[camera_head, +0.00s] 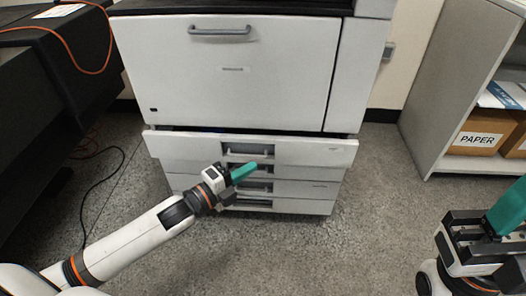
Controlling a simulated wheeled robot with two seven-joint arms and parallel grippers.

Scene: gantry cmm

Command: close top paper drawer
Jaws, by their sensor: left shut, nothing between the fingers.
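The top paper drawer (310,151) is a wide light-grey front on the lower part of a large printer. It juts out a little past the body above and the drawers below, with a dark gap along its top edge. Its recessed handle (248,149) is in the middle. My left gripper (243,172), with teal fingers, is shut and empty. It appears just below and in front of the handle; whether it touches the drawer I cannot tell. My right gripper (510,207) is at the right edge, away from the printer, and its fingertips are partly cut off.
More drawers (300,188) sit below the top one. The printer's upper panel (225,75) has a bar handle. A shelf with a box marked PAPER (477,138) stands at the right. A black bench (60,75) with orange cable is at the left. Grey floor lies open in front.

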